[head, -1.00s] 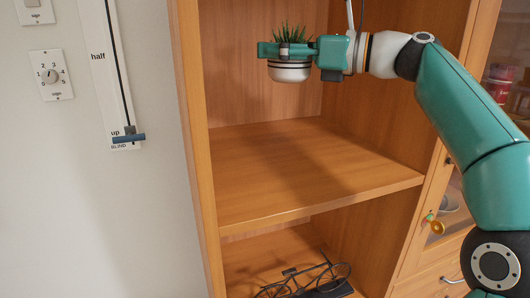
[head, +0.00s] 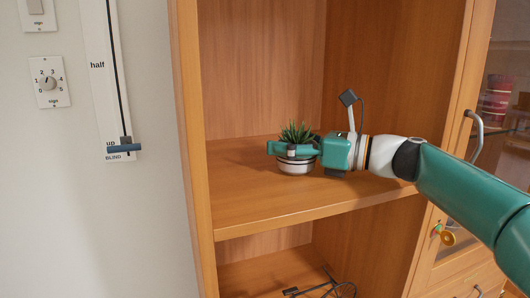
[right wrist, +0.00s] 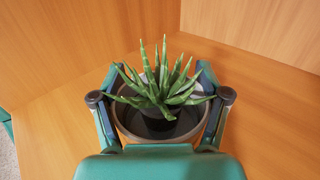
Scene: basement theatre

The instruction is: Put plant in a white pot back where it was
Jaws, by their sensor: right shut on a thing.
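The plant in a white pot (head: 296,166) is a spiky green succulent in a small white pot with a dark band. It is upright at the middle shelf (head: 250,200) of the wooden cabinet, and its base looks at or just above the board; I cannot tell which. My right gripper (head: 292,149) is shut around the pot's upper part, coming from the right. In the right wrist view the plant (right wrist: 160,85) stands between the two fingers (right wrist: 160,108), with the pot's rim and dark soil showing. My left gripper is not in view.
A lower shelf holds dark-framed glasses (head: 325,288). A glass door with a handle (head: 477,130) is at the right. The shelf around the pot is clear.

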